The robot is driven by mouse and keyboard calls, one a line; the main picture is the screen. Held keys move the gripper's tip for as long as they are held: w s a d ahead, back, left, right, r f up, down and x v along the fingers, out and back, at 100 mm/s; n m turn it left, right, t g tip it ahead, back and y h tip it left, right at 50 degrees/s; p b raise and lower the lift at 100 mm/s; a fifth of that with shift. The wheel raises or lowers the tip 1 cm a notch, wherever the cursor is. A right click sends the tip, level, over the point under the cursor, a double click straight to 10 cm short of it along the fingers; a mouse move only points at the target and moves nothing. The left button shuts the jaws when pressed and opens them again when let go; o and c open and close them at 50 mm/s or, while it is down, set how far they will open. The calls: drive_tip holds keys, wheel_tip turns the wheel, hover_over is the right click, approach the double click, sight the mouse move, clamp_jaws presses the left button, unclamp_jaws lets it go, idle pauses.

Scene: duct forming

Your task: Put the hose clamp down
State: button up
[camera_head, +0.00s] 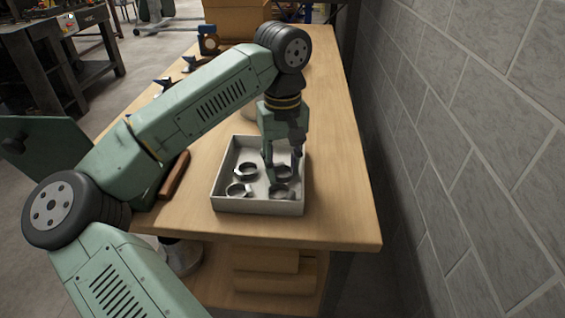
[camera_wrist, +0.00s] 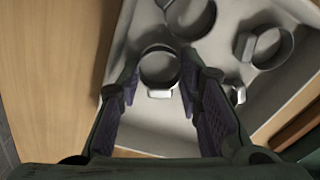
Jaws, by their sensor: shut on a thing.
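My gripper (camera_head: 282,170) reaches down into the pale tray (camera_head: 258,207), over its right part. In the wrist view my gripper (camera_wrist: 160,80) has its two fingers on either side of a dark round hose clamp with a bright screw housing (camera_wrist: 160,94), and is shut on it. The held clamp is inside the tray's outline; I cannot tell whether it touches the floor. The fingers partly hide it in the head view. Other clamps lie in the tray: one at the back left (camera_head: 246,178), one at the front left (camera_head: 238,195) and one at the front right (camera_head: 283,197).
The tray stands on a wooden bench (camera_head: 335,190) near its front edge. A brown-handled tool (camera_head: 174,175) lies left of it. Tools and a cardboard box (camera_head: 236,20) are farther back. A grey block wall (camera_head: 470,130) runs along the right. The bench right of the tray is clear.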

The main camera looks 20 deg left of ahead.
sight(282, 170)
drive_tip(key=shift+f, duration=0.2)
drive_tip(key=o, duration=0.6)
drive_tip(key=shift+o, duration=0.2)
drive_tip(key=shift+r, duration=0.1)
wheel_tip(282, 170, up, 12)
drive_tip(key=shift+r, duration=0.15)
